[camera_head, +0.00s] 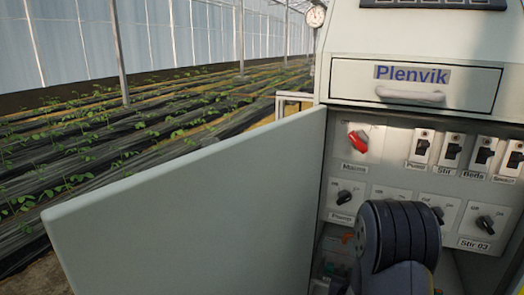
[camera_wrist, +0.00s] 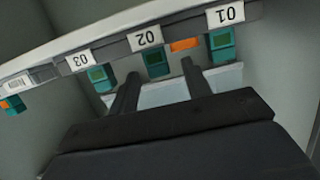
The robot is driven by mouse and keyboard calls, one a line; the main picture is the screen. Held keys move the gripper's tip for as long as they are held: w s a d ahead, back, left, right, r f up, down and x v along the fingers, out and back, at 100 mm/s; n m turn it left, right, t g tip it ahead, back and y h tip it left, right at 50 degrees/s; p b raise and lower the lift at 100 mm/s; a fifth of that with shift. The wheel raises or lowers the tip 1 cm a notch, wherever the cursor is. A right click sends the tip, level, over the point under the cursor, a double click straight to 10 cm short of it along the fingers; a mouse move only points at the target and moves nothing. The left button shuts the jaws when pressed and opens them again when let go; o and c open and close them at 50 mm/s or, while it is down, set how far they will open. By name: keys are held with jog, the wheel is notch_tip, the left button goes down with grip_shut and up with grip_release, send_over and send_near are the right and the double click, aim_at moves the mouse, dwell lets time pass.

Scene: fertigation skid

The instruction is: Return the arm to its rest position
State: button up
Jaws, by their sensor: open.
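My gripper (camera_wrist: 160,70) is open in the wrist view, its two dark fingers apart. I cannot tell whether the fingers touch anything. In the head view my dark arm (camera_head: 397,240) stands in front of the lower cabinet and hides part of it. The gripper itself is hidden there.
The open cabinet door (camera_head: 200,205) extends left of my arm. The control panel (camera_head: 385,175) carries a red switch (camera_head: 358,141), black knobs and several rocker switches. A Plenvik drawer (camera_head: 415,85) sits above. Plant rows (camera_head: 120,135) lie beyond. Grey walls flank the gripper.

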jog(key=shift+r+p, duration=0.4)
jog(key=shift+r, duration=0.55)
jog(key=shift+s+a+f, duration=0.15)
jog(key=shift+s+a, duration=0.05)
jog(key=shift+s, duration=0.15)
jog(key=f+b+v, duration=0.1)
jog(key=b+v, duration=0.1)
jog(key=v, duration=0.5)
jog(key=shift+s+f+b, duration=0.3)
jog(key=shift+f, duration=0.05)
jog(key=shift+a, duration=0.1)
